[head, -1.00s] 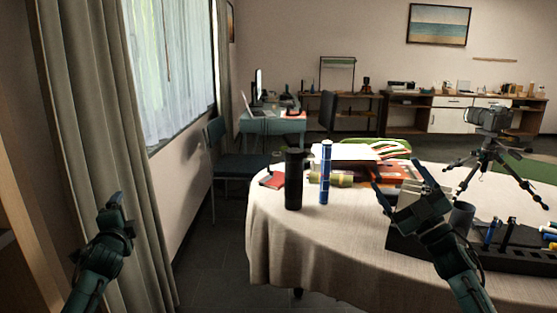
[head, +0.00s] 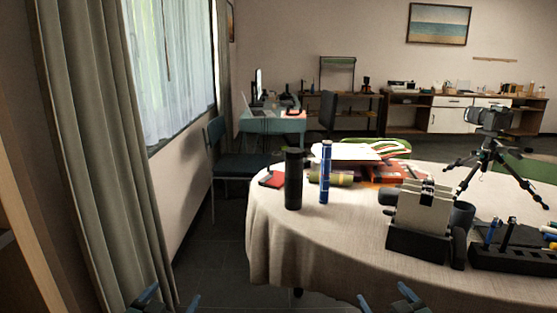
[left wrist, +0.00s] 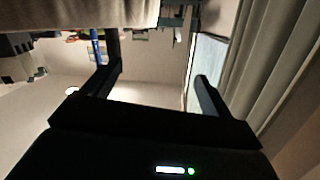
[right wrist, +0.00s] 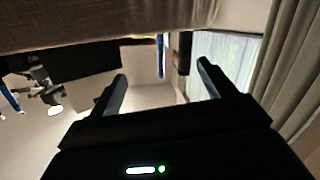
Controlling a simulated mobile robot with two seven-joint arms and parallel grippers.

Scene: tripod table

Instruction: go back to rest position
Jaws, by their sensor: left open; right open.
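My left gripper (head: 170,296) is low at the bottom edge of the head view, left of the table. Its two fingers stand apart with nothing between them, as the left wrist view (left wrist: 158,85) also shows. My right gripper (head: 385,296) is at the bottom edge too, in front of the table's near edge. Its fingers are spread and empty in the right wrist view (right wrist: 162,75). Most of both arms is out of the head view.
The round table (head: 300,250) with a beige cloth carries a black cylinder (head: 293,180), a blue tube (head: 325,173), a tripod with camera (head: 488,150), a grey block in a dark holder (head: 423,212) and a black tray (head: 510,257). A curtain (head: 95,130) hangs at left.

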